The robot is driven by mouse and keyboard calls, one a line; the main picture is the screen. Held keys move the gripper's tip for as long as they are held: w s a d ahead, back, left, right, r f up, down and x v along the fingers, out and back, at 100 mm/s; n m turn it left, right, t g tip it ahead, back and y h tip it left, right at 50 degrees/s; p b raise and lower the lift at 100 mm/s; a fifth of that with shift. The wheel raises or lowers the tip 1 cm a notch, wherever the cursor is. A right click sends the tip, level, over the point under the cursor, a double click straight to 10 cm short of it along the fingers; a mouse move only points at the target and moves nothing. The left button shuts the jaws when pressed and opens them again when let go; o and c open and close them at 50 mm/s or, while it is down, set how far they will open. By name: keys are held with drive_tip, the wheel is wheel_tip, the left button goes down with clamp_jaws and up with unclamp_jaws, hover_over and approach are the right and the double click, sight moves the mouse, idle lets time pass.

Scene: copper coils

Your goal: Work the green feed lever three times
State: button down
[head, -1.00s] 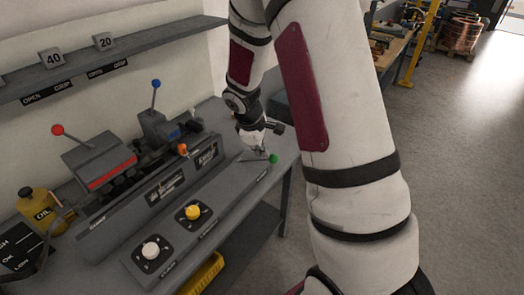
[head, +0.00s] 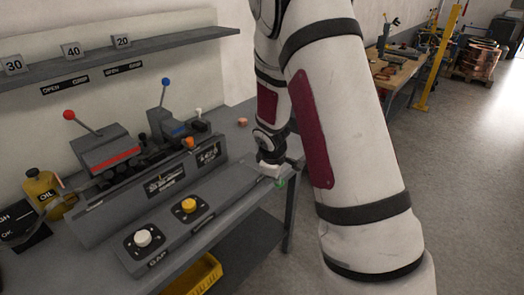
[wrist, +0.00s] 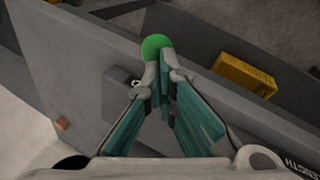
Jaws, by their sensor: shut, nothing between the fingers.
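The green feed lever's round knob (head: 281,183) shows at the right front end of the grey machine panel, low beside the bench edge. In the wrist view the green knob (wrist: 157,44) is just beyond my fingertips; its arm is mostly hidden. My gripper (wrist: 162,72) is shut and empty, its tips right at the knob's near side. They look to be touching it, but I cannot be sure. In the head view my gripper (head: 275,173) is partly hidden and sits over the lever, directly above the knob.
A yellow dial (head: 189,205) and a white dial (head: 143,238) sit on the sloped panel to the left. Red (head: 68,115) and blue (head: 166,81) ball levers stand behind. A yellow bin (head: 203,276) is below the bench. The floor at right is open.

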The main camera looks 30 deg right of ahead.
drive_tip(key=shift+s+d+f+b, duration=0.1)
drive_tip(key=shift+s+f+b, duration=0.15)
drive_tip(key=shift+f, duration=0.55)
drive_tip(key=s+p+v, duration=0.2)
drive_tip(key=v, duration=1.1)
drive_tip(key=shift+f, duration=0.45)
drive_tip(key=shift+s, duration=0.1)
